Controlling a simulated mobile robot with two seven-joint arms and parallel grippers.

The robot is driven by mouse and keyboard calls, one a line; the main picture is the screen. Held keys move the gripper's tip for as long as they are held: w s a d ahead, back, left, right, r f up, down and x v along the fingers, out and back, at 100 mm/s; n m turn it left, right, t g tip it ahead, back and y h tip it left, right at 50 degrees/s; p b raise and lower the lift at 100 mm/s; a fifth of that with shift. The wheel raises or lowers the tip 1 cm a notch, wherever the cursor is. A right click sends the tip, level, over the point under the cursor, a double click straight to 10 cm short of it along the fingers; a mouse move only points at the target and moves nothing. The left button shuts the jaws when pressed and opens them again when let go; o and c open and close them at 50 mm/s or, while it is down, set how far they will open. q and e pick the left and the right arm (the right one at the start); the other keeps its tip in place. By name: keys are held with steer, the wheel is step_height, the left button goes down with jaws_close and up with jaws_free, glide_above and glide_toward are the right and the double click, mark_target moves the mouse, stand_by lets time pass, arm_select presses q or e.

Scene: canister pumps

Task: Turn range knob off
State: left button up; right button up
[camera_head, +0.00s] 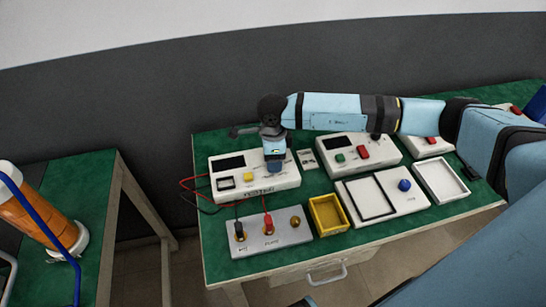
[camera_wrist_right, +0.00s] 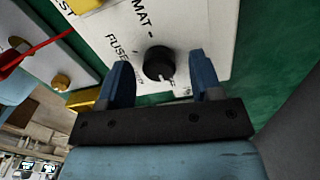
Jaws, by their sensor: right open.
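The white meter box (camera_head: 222,182) with a dark screen stands at the back left of the green bench. My right gripper (camera_head: 275,168) reaches down over the right part of this box and hides the knob there. In the right wrist view, the round black knob (camera_wrist_right: 158,63) sits on the white panel beside printed letters, partly reading "FUSE" and "FF". My right gripper (camera_wrist_right: 161,70) is open, with one blue finger on each side of the knob. Gaps show between knob and fingers. My left gripper is not in view.
A grey box (camera_head: 292,236) with red and black leads stands in front of the meter. A yellow tray (camera_head: 328,214), a white box with a blue knob (camera_head: 404,185) and a white tray (camera_head: 440,181) lie to the right. Another box with red and green buttons (camera_head: 362,152) stands behind.

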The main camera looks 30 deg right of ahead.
step_height(320, 180, up, 14)
steer(key=shift+w+f, duration=0.15)
steer(key=shift+f, duration=0.1)
stand_by(0.5)
steer(key=shift+f, duration=0.1)
